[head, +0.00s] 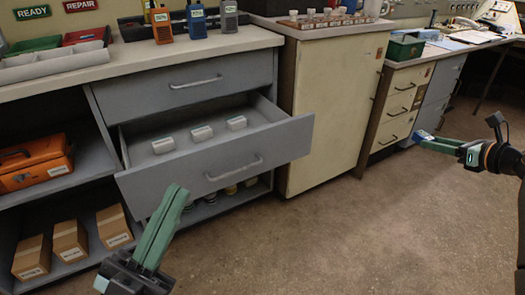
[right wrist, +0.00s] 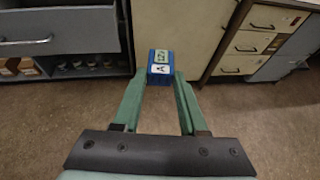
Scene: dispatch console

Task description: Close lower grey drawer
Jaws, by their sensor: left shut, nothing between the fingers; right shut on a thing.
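The lower grey drawer (head: 222,160) is pulled out in the head view, with three small white-and-grey items (head: 201,133) in a row inside. Its front has a bar handle (head: 233,168). A grey drawer front with a handle also shows at the top left of the right wrist view (right wrist: 75,30). My left gripper (head: 176,192) is shut and empty; its green fingers point up near the drawer's lower front edge, and I cannot tell whether they touch it. My right gripper (right wrist: 161,75) is shut on a blue block (right wrist: 161,57) with a pale label, held over open floor.
The upper grey drawer (head: 190,82) is shut. Shelves at the left hold an orange case (head: 35,165) and cardboard boxes (head: 70,240). A cream cabinet (head: 330,110) stands right of the drawers. Radios (head: 197,18) stand on the counter. The floor (head: 330,240) in front is clear.

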